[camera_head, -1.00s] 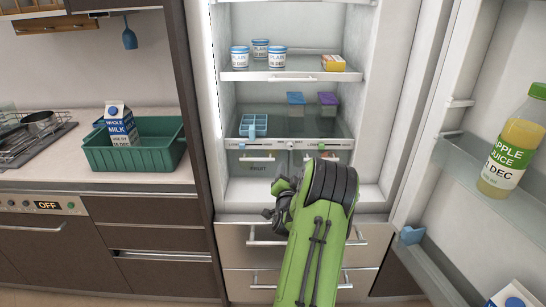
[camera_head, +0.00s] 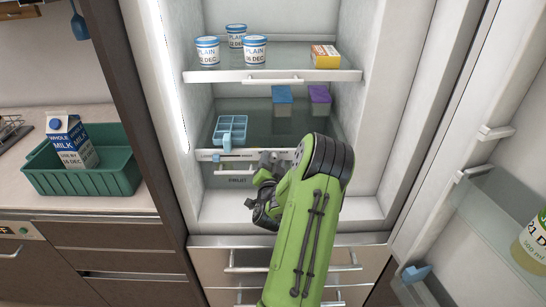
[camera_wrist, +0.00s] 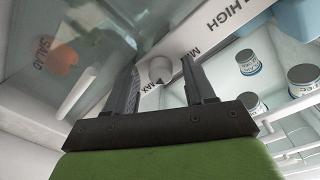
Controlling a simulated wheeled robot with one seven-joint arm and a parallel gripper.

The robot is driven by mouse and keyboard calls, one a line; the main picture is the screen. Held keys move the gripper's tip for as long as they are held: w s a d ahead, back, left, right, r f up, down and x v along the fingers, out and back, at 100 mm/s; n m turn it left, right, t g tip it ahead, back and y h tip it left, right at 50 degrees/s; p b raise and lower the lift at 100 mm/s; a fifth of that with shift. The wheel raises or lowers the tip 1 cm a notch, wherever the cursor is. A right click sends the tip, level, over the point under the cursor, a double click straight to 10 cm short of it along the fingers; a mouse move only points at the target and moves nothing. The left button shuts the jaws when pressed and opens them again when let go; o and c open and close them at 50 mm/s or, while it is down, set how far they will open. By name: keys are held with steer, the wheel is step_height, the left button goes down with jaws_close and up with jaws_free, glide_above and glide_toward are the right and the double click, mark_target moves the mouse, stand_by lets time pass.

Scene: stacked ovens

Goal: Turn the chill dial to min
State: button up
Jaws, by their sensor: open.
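The chill dial (camera_wrist: 160,70) appears to be the small round whitish knob on the white control strip in the wrist view. It sits between the fingertips of my gripper (camera_wrist: 160,64), which is open around it. Whether a finger touches it I cannot tell. Printed letters beside it are partly hidden by the fingers, so its setting is not readable. In the head view my gripper (camera_head: 268,163) is at the control strip (camera_head: 240,155) under the lower glass shelf, and it hides the dial there.
A light-blue slider (camera_head: 216,157) is on the strip's left. Above are an ice tray (camera_head: 230,130), lidded boxes (camera_head: 282,100) and yogurt tubs (camera_head: 207,51). A drawer (camera_head: 238,180) lies below. The open fridge door (camera_head: 470,130) stands right; a green crate (camera_head: 115,180) is left.

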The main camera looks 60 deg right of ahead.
steer(key=shift+a, duration=0.15)
steer(key=shift+c, duration=0.3)
jaws_close()
steer(key=shift+n, duration=0.3)
steer(key=n+p, duration=0.1)
steer(key=n, duration=0.2)
steer(key=shift+n, duration=0.3)
steer(key=n, duration=0.3)
steer(key=shift+f+n, duration=0.1)
steer(key=shift+n, duration=0.2)
steer(key=n+b, duration=0.3)
steer(key=n, duration=0.2)
steer(key=shift+n+t+b, duration=0.4)
steer(key=n, duration=0.4)
steer(key=shift+s+n, duration=0.15)
steer(key=shift+n, duration=0.25)
